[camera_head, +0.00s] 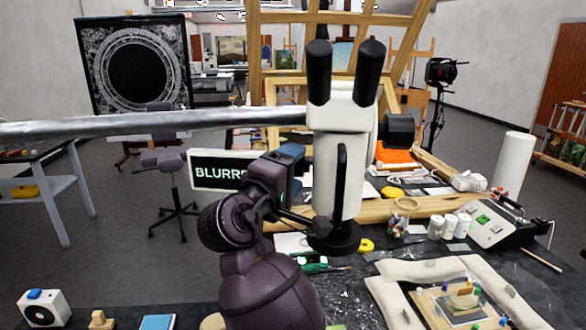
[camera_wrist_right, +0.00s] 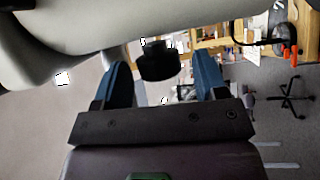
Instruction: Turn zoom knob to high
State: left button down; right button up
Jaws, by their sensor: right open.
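The microscope (camera_head: 338,165) has a white body, two black eyepieces and a black knob (camera_head: 400,130) on its right side. My right gripper (camera_head: 285,165) is just left of the body, its blue fingers partly hidden. In the right wrist view the gripper (camera_wrist_right: 164,80) is open, and a round black knob (camera_wrist_right: 160,62) on the white microscope body (camera_wrist_right: 60,45) shows between its fingertips, with gaps on both sides. I cannot tell whether this is the same knob, and no zoom marking is readable. My left gripper is not in view.
A sign (camera_head: 218,172) reading "BLURR", partly covered by my right arm, stands behind. A metal boom (camera_head: 150,125) runs in from the left to the microscope. White jars (camera_head: 449,226) and a padded frame (camera_head: 470,266) lie right on the black table. Open space lies left of my arm.

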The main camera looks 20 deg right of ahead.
jog(key=c, duration=0.9)
jog(key=h+b, duration=0.1)
jog(key=b, duration=0.1)
jog(key=m+t+h+b, duration=0.1)
jog(key=b, duration=0.2)
jog(key=m+h+b, duration=0.1)
jog(key=b, duration=0.1)
jog(key=shift+f+h+b, duration=0.3)
jog(key=shift+b, duration=0.1)
jog(key=o, duration=0.9)
jog(key=shift+d+t, duration=0.1)
jog(key=shift+t, duration=0.2)
